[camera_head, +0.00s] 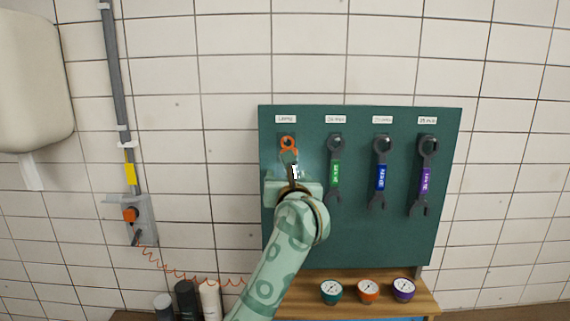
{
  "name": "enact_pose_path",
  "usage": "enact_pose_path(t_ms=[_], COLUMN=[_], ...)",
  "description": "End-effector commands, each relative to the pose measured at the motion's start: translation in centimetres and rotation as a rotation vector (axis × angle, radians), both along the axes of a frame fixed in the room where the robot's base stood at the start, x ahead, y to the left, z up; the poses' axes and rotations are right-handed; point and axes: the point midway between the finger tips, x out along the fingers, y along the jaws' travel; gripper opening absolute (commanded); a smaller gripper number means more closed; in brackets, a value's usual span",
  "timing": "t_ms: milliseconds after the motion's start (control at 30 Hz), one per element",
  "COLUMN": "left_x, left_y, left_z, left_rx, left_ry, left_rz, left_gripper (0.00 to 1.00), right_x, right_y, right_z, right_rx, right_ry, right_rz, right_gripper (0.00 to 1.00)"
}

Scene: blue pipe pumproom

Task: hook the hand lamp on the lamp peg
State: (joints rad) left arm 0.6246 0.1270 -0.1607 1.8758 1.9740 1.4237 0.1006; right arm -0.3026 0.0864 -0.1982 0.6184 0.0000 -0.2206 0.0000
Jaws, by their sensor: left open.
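The hand lamp shows only as an orange hook or loop (288,143) at the lamp place on the green board (310,240). This place is under the leftmost label (286,119). The loop appears to be at the peg, but the peg itself is too small to tell apart. My left gripper (291,166) is open, right below the loop and in front of the board. It and my arm hide whatever hangs below the loop, so I cannot tell whether the fingers touch the lamp.
Wrenches with green (336,173), blue (381,177) and purple (426,180) grips hang to the right. Gauges (368,290) stand on a wooden shelf (415,302) below. A coiled orange cord (185,276) runs from a wall socket (131,214) to behind my arm.

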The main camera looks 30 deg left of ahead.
Motion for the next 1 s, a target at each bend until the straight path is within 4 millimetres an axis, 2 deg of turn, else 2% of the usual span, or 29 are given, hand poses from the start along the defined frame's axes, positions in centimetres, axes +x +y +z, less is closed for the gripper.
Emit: enact_pose_path(t_ms=[100, 300, 500, 733, 933, 1000], left_x=[2.1, 4.5, 5.3, 5.3, 5.3, 5.3], left_y=[1.7, 3.5, 4.1, 4.1, 4.1, 4.1], left_z=[0.3, 0.2, 0.0, 0.0, 0.0, 0.0], left_rx=[0.003, 0.001, 0.001, 0.001, 0.001, 0.001], left_ry=[0.002, 0.001, -0.001, -0.001, -0.001, -0.001], left_rz=[0.003, 0.001, 0.001, 0.0, 0.0, 0.0], left_gripper=[0.61, 0.61, 0.61, 0.61, 0.05, 0.06], right_x=[0.2, 0.3, 0.3, 0.3, 0.3, 0.3], right_y=[0.2, 0.7, 1.0, 0.9, 0.6, 0.6], right_z=[1.0, 1.6, 1.8, 1.8, 1.8, 1.8], right_rx=[0.003, 0.009, 0.013, 0.012, 0.008, 0.007], right_ry=[-0.004, -0.004, -0.005, -0.006, -0.006, -0.006], right_rz=[-0.001, -0.002, -0.002, -0.002, 0.0, 0.001], right_gripper=[0.58, 0.58, 0.58, 0.58, 0.58, 0.58])
